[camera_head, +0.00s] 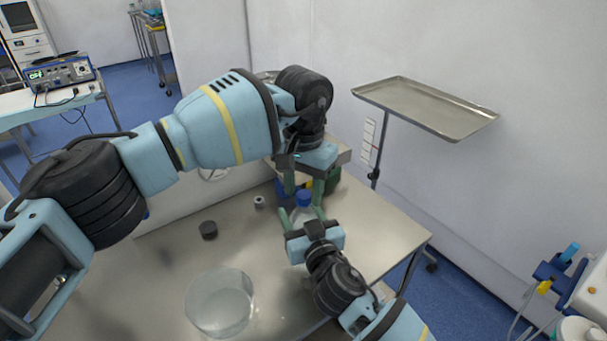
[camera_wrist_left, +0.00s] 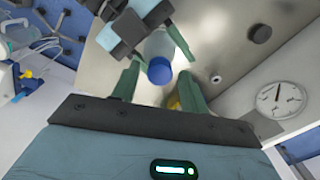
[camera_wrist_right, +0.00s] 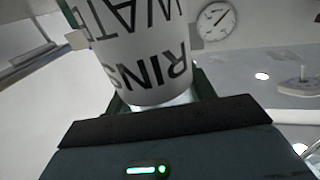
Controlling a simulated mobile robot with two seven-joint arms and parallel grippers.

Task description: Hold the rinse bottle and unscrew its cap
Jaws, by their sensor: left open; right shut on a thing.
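The rinse bottle stands upright near the back of the steel table, with a clear body (camera_wrist_left: 157,44) and a blue cap (camera_head: 304,198). The cap also shows in the left wrist view (camera_wrist_left: 159,72). Its white label (camera_wrist_right: 145,65) reads "RINSE WATER" upside down in the right wrist view. My right gripper (camera_head: 302,214) is shut on the bottle's body from the front. My left gripper (camera_head: 304,187) points down above the bottle, open, its green fingers either side of the cap. In the left wrist view a gap shows between the fingers and the cap.
A clear glass bowl (camera_head: 220,303) stands at the table's front. A dark round piece (camera_head: 208,230) and a small white ring-like piece (camera_head: 259,202) lie left of the bottle. A raised steel tray (camera_head: 425,106) is at right.

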